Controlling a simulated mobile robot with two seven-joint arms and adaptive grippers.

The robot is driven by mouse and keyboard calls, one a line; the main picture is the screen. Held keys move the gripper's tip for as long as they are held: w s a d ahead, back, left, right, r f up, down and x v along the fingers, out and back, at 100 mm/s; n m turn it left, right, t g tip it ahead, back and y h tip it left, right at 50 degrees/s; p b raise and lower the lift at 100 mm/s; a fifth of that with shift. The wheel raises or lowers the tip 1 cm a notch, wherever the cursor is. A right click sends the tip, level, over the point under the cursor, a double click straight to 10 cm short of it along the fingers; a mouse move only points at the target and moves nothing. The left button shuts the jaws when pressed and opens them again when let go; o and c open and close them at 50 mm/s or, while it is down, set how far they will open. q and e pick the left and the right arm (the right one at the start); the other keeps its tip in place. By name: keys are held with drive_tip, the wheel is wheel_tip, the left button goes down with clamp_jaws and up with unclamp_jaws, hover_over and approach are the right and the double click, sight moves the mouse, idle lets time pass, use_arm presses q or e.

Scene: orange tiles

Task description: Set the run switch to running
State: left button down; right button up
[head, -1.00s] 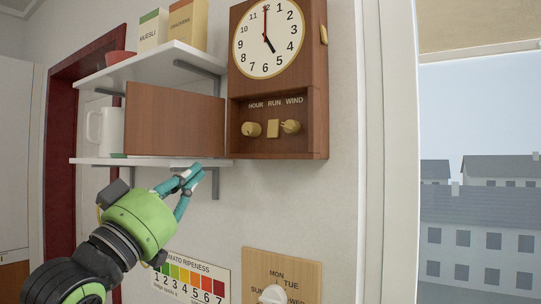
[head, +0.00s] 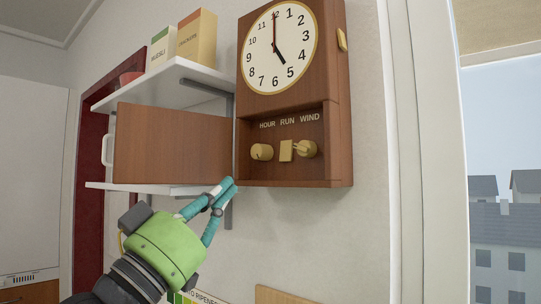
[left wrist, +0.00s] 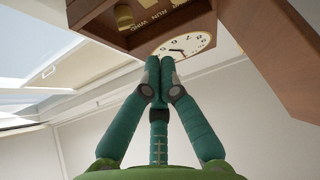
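The run switch (head: 286,151) is a small flat brass plate under the word RUN, in the recess of the wooden wall clock (head: 341,110). The hour knob (head: 262,152) is on its left and the wind key (head: 306,149) on its right. The clock also shows in the left wrist view (left wrist: 140,38), above the fingers. My left gripper (head: 226,186) is below and left of the recess, apart from the switch. Its teal fingertips are together and empty, and they also show in the left wrist view (left wrist: 160,62). My right gripper is out of view.
A wooden panel (head: 172,145) stands out left of the recess, like an open door. Two white shelves (head: 178,84) hold boxes and a mug (head: 108,150). A tomato ripeness chart (head: 205,298) is below.

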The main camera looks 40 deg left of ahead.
sight(284, 147)
use_arm(q)
drive_tip(key=p+x, duration=0.2)
drive_tip(key=x, duration=0.2)
drive_tip(key=w+f+p+x, duration=0.1)
drive_tip(key=p+x, duration=0.2)
drive_tip(key=x, duration=0.1)
drive_tip(key=f+p+x, duration=0.1)
drive_tip(key=p+x, duration=0.2)
drive_tip(key=x, duration=0.1)
drive_tip(key=shift+w+d+f, duration=0.1)
drive_tip(key=shift+w, duration=0.25)
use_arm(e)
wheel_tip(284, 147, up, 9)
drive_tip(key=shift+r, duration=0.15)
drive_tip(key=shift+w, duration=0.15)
